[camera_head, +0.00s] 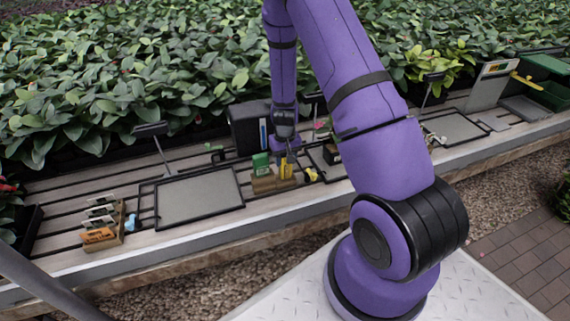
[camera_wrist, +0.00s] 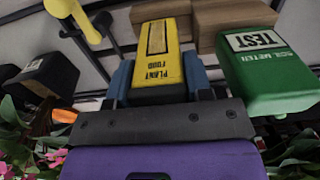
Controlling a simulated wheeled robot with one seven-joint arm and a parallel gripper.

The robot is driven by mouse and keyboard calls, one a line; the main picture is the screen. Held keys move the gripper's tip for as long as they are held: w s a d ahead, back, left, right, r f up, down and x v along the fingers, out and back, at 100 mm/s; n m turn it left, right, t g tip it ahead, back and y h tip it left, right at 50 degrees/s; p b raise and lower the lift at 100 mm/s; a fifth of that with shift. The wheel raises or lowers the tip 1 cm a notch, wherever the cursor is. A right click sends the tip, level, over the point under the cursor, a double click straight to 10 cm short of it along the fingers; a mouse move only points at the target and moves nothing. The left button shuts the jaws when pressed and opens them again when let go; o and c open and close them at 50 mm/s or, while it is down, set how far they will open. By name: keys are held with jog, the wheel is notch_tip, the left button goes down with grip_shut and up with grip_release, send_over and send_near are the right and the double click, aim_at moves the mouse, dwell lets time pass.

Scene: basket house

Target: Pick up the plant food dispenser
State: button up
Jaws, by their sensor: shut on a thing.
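The plant food dispenser (camera_wrist: 158,65) is a yellow block labelled PLANT FOOD, seen in the middle of the wrist view. My gripper (camera_wrist: 160,82) is shut on it, with a blue finger on each side. In the head view the yellow dispenser (camera_head: 286,169) shows at the wooden holder, with my gripper (camera_head: 288,152) above it, partly hidden by my arm. I cannot tell whether the dispenser still touches the holder.
A green soil tester (camera_wrist: 266,72) stands close on the right in the wrist view, and also shows in the head view (camera_head: 261,164). The wooden holder (camera_wrist: 236,20) is beside the dispenser. A black box (camera_head: 249,128) stands behind. An empty tray (camera_head: 200,195) lies to the left.

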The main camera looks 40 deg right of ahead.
jog(key=shift+r, duration=0.15)
jog(key=shift+r, duration=0.55)
jog(key=shift+s+d+r, duration=0.1)
jog(key=shift+s+r, duration=0.2)
jog(key=shift+r, duration=0.3)
jog(key=shift+s+r, duration=0.25)
jog(key=shift+r, duration=0.3)
jog(key=s+d+r, duration=0.1)
jog(key=s+d, duration=0.2)
jog(key=s, duration=1.1)
jog(key=shift+s+r, duration=0.15)
jog(key=shift+s, duration=0.15)
